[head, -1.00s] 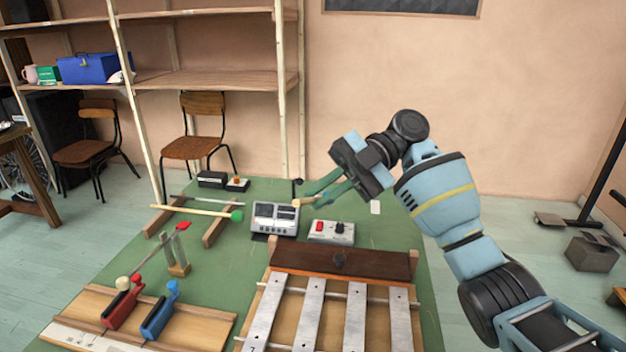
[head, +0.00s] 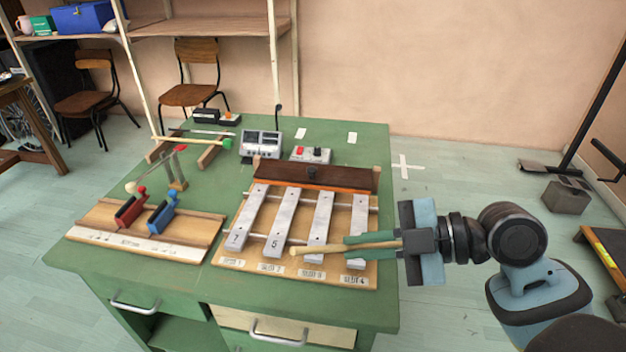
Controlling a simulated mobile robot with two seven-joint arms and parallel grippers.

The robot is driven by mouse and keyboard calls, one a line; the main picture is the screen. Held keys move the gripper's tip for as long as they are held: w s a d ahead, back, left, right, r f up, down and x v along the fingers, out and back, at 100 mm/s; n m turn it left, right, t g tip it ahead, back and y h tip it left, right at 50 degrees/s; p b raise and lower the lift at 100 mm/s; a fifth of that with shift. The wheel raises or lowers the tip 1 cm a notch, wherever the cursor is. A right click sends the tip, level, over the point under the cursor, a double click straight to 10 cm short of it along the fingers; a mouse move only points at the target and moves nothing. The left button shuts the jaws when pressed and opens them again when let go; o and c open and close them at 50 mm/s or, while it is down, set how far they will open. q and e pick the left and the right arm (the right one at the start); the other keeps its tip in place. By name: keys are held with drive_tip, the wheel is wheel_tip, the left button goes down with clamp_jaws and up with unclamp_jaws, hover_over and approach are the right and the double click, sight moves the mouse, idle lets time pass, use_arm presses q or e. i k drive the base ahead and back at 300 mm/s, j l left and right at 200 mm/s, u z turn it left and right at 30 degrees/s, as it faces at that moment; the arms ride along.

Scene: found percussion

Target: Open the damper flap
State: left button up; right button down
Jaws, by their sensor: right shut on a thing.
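The damper flap (head: 345,180) is a dark brown board with a black knob (head: 312,173) at its middle. It lies across the far ends of the metal bars (head: 319,222) on the wooden bar instrument. I cannot tell its exact tilt. My right gripper (head: 350,244) is shut on a pale wooden stick (head: 312,248), whose rounded end points left over the near ends of the bars. The gripper is in front of the flap and apart from it. I cannot tell how high the stick is above the bars. My left gripper is out of view.
A wooden rack (head: 195,235) with a red clamp (head: 130,208) and a blue clamp (head: 161,214) stands left of the bars. Two grey devices (head: 262,143) (head: 310,155) sit behind the flap. A green-headed mallet (head: 227,143) lies at the back left.

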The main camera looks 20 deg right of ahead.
sight(296, 174)
drive_tip(key=j+z, duration=0.15)
drive_tip(key=z, duration=0.25)
drive_tip(key=k+j+z, duration=0.1)
drive_tip(key=z, duration=0.35)
drive_tip(key=k+j+z, duration=0.1)
drive_tip(key=z, duration=0.3)
